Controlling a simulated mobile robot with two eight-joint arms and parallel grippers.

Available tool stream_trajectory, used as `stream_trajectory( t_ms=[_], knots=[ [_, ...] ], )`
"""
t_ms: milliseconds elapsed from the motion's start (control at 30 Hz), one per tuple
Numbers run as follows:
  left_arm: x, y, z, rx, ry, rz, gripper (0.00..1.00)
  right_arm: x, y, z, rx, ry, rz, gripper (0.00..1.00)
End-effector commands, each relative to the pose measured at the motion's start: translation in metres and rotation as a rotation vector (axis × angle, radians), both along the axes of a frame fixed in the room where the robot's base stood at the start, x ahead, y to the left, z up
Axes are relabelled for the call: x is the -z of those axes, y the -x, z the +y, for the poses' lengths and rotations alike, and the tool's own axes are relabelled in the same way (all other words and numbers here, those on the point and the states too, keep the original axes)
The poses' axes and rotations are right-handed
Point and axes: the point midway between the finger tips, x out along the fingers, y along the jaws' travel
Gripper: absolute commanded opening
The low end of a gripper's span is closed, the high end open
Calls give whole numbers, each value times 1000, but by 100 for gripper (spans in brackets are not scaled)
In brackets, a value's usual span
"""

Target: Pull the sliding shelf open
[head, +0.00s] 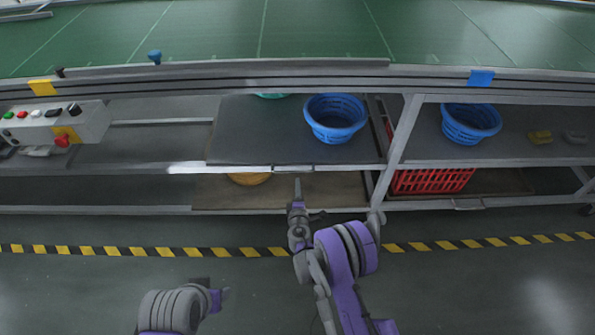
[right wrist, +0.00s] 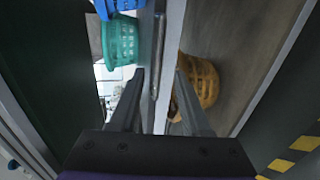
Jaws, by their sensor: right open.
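The sliding shelf (head: 262,132) is a dark grey board at the middle level of the rack, with a metal front rail. A small handle (head: 293,168) sits on that rail. My right gripper (head: 297,184) is at the rail, in front of the handle. In the right wrist view the gripper (right wrist: 158,90) is open. The shelf's front rail and handle bar (right wrist: 157,50) run between its fingers in the picture; I cannot tell whether they touch.
A blue basket (head: 335,117) and a teal basket (right wrist: 120,42) stand on the shelf. A yellow basket (head: 249,178) is below. To the right are another blue basket (head: 470,123) and a red crate (head: 432,181). A control box (head: 55,123) is at left. Floor in front is clear.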

Motion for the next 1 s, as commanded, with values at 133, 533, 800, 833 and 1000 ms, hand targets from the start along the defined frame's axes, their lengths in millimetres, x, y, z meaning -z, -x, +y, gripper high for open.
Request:
stream_trajectory(
  t_ms=[133,533,800,833,1000],
  knots=[
    [3,0,0,0,0,1,50,5,-25,-1,2,-1,1,47],
    [11,0,0,0,0,4,50,18,-89,-1,4,-2,1,47],
    [11,-1,0,0,0,4,50,19,-97,-1,3,-3,1,47],
    [11,-1,0,0,0,4,50,19,-97,-1,3,-3,1,47],
    [11,-1,0,0,0,4,50,19,-97,-1,3,-3,1,36]
  ],
)
